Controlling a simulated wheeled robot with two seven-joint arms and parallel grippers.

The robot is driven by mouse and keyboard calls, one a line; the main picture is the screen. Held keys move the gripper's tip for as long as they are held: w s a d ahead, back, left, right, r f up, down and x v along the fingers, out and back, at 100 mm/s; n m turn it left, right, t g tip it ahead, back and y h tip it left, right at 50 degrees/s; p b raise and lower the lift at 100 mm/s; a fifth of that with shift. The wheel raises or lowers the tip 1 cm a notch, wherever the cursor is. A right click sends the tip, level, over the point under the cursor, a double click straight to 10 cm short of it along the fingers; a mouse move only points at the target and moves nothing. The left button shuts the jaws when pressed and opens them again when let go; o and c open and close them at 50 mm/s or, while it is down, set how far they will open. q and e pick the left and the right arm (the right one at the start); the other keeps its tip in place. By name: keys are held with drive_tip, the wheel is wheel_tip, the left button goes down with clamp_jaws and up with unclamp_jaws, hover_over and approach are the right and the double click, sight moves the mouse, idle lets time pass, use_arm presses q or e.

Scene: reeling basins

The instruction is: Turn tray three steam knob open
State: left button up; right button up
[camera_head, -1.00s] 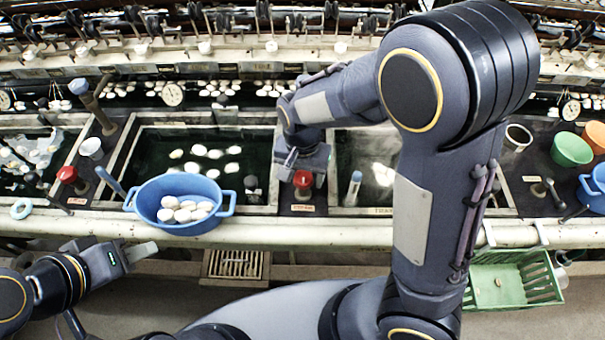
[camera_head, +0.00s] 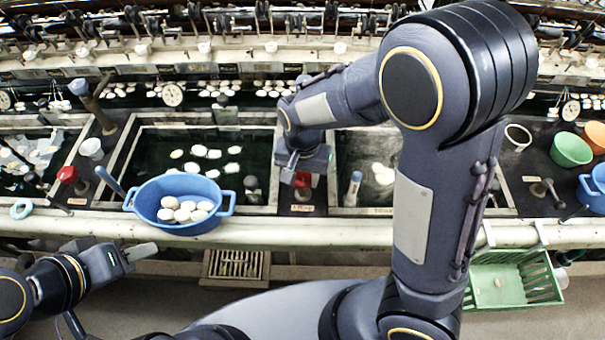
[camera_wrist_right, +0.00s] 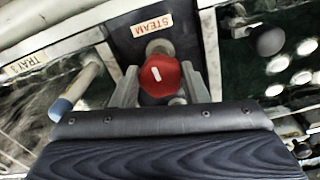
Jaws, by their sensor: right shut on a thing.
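The red steam knob (camera_wrist_right: 163,76) with a short white mark sits between the two fingers of my right gripper (camera_wrist_right: 160,88) in the right wrist view. A "STEAM" label (camera_wrist_right: 152,25) lies just beyond it, and a "TRAY 3" label (camera_wrist_right: 24,64) is on the rim to the left. In the head view, my right gripper (camera_head: 302,172) is over the same red knob (camera_head: 303,181) and partly hides it. It is shut on the knob. My left gripper (camera_head: 140,251) hangs in front of the bench, away from the knob; its finger gap is unclear.
A blue basin (camera_head: 148,208) of white cocoons stands left of the knob. A blue-topped handle (camera_head: 353,186) is close on the right, also in the wrist view (camera_wrist_right: 72,95). A dark round knob (camera_wrist_right: 270,40) stands on the other side. A green crate (camera_head: 530,298) is low at right.

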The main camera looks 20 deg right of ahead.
drive_tip(key=n, duration=0.3)
drive_tip(key=shift+d+n, duration=0.1)
drive_tip(key=shift+n, duration=0.2)
drive_tip(key=n, duration=0.4)
drive_tip(key=shift+d+n+b, duration=0.1)
drive_tip(key=shift+n+b, duration=0.2)
drive_tip(key=shift+b, duration=0.1)
drive_tip(key=n, duration=0.3)
drive_tip(key=shift+d+n, duration=0.1)
drive_tip(key=shift+n, duration=0.2)
drive_tip(key=n, duration=0.4)
drive_tip(key=shift+b, duration=0.3)
drive_tip(key=shift+w+n, duration=0.1)
drive_tip(key=shift+n, duration=0.2)
drive_tip(key=o, duration=1)
drive_tip(key=shift+c, duration=0.2)
drive_tip(key=shift+r, duration=0.1)
